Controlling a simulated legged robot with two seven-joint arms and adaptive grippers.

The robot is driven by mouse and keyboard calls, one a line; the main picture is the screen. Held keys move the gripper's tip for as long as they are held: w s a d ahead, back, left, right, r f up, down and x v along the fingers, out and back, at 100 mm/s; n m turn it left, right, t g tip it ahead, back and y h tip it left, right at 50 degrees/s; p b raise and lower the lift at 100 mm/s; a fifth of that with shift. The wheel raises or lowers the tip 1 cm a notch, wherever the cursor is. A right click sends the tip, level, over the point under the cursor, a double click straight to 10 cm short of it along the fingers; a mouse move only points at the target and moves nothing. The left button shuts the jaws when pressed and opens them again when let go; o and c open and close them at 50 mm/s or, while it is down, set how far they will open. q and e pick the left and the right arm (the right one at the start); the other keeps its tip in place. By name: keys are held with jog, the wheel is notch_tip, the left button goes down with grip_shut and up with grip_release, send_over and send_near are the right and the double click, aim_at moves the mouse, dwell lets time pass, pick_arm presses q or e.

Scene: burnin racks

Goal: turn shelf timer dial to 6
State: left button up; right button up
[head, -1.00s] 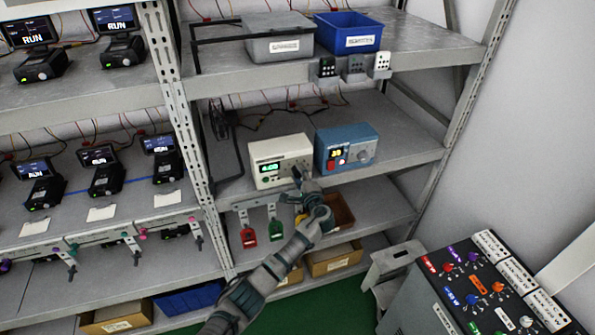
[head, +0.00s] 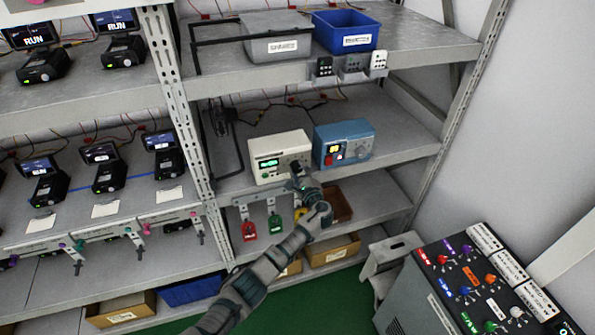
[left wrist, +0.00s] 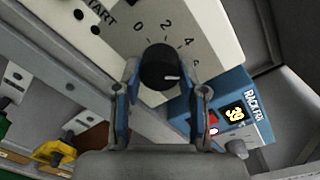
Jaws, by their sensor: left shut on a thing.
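The shelf timer is a cream box (head: 268,160) with a green display, on the middle shelf. Its black dial (left wrist: 159,67) has a white mark at its lower right, pointing right and slightly down. The printed scale shows 0, 2 and 4 clearly; the figure past 4 is partly hidden by the right finger. My left gripper (left wrist: 162,82) is shut on the dial, one finger on each side. In the head view my left gripper (head: 299,174) reaches up to the timer's lower right front and covers the dial. My right gripper is not in view.
A blue box (head: 343,145) with a lit display stands right of the timer. Red, green and yellow tags hang below the shelf edge; the red tag (head: 249,231) is leftmost. A control panel (head: 490,280) with coloured knobs stands at the lower right. Shelf uprights flank the bay.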

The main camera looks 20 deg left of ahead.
pick_arm(q)
jog(key=shift+d+f, duration=0.2)
jog(key=shift+f, duration=0.2)
jog(key=o, duration=1.1)
jog(key=shift+o, duration=0.2)
jog(key=shift+w, duration=0.1)
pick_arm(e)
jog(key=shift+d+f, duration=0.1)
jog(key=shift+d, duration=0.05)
pick_arm(q)
jog(key=shift+d+r, duration=0.1)
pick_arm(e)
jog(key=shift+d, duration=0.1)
pick_arm(q)
jog(key=shift+r, duration=0.1)
jog(key=v, duration=1.2)
jog(key=shift+d, duration=0.2)
jog(key=shift+a, duration=0.15)
